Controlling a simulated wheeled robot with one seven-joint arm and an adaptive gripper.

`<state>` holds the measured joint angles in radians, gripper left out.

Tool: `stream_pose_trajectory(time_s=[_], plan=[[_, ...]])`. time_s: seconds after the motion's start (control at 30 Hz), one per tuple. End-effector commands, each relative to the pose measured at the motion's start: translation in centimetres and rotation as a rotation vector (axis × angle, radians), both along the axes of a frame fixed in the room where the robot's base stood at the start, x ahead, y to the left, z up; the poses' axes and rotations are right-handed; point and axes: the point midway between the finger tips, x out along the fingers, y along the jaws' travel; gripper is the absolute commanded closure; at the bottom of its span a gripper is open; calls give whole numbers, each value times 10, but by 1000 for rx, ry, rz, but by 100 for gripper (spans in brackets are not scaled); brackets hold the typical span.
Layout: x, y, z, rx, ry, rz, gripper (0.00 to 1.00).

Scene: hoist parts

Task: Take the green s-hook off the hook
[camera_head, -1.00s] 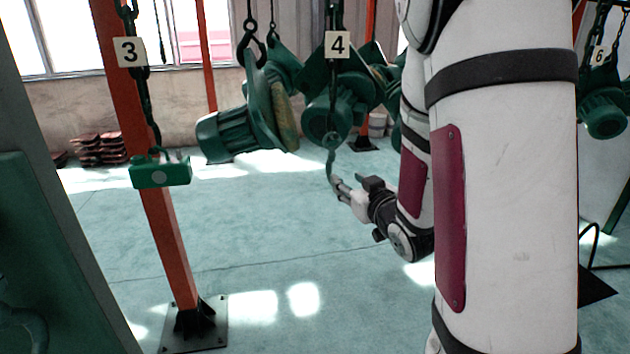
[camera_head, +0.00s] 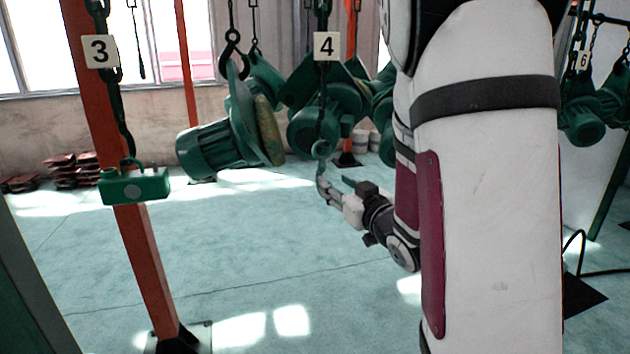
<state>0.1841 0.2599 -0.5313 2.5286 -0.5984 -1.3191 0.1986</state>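A green s-hook (camera_head: 320,159) hangs at the lower end of the dark chain under the number 4 sign, in the middle of the head view. Its curved upper part shows against the bright floor and the green machinery behind. My gripper (camera_head: 327,187) reaches in from the right, its fingertips at the lower end of the s-hook. The fingers overlap the hook's lower end in the picture. I cannot tell whether they touch it or are closed on it. The hook that bears the s-hook is too small to make out clearly.
The number 4 sign (camera_head: 327,46) hangs above. Green hoist machines (camera_head: 220,140) hang behind and left. A green block (camera_head: 135,186) hangs on the chain under the number 3 sign (camera_head: 100,51), by an orange post (camera_head: 150,270). The floor below my gripper is clear.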

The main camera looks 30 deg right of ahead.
Motion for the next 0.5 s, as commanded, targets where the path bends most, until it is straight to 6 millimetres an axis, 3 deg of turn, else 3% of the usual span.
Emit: stream_pose_trajectory(time_s=[0.43, 0.5], plan=[[9, -2, -4, -2, -2, -4, 61], [19, -2, -4, -3, 3, 0, 61]])
